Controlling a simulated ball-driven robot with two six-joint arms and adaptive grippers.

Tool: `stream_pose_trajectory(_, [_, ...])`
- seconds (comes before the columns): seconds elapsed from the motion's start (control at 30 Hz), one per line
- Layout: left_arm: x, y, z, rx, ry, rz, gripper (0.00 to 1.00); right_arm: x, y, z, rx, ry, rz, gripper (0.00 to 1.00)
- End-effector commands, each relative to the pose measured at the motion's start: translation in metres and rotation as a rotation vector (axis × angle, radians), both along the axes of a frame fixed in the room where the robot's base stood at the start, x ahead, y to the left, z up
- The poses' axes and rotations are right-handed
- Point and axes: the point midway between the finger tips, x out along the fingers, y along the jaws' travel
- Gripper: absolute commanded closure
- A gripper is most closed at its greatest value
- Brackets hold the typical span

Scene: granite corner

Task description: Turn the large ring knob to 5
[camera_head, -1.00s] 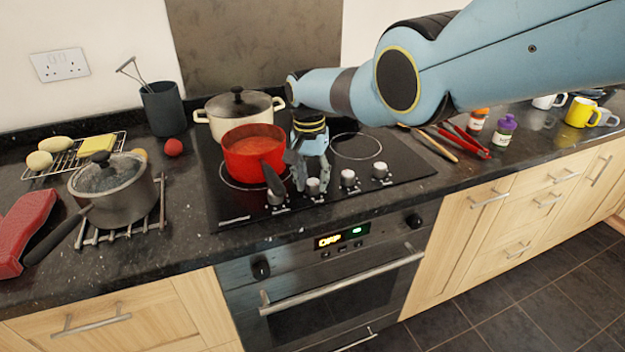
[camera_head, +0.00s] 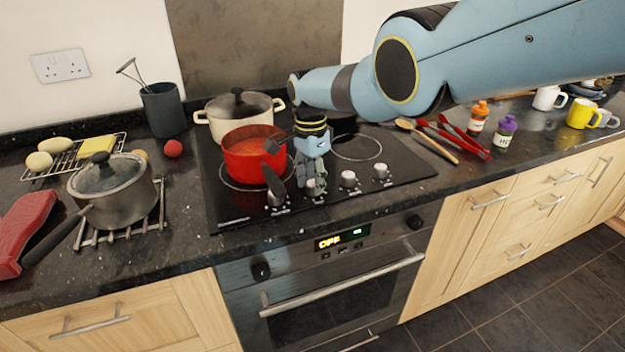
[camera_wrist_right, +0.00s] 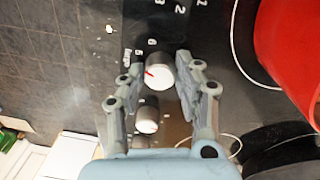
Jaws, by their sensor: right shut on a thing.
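The gripped knob (camera_wrist_right: 160,72) is a round white hob knob with a red mark, seen in the right wrist view. My right gripper (camera_wrist_right: 159,80) is shut on this knob, one finger on each side. My left gripper is not in view.
The hob's right side (camera_head: 400,165) is clear.

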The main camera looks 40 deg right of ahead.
Motion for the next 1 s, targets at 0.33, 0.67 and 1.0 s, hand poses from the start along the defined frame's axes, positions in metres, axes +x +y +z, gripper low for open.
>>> stream_pose_trajectory(0.33, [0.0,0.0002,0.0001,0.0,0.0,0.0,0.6,0.0019,-0.0005,0.0017,0.0,-0.005,-0.007,0.99])
stream_pose_trajectory(0.67, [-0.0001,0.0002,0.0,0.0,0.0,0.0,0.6,0.0011,-0.0003,0.001,0.0,-0.003,-0.006,0.44])
stream_pose_trajectory(1.0, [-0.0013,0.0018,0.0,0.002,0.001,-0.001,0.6,0.0012,-0.0004,0.0042,0.0,-0.002,-0.006,0.44])
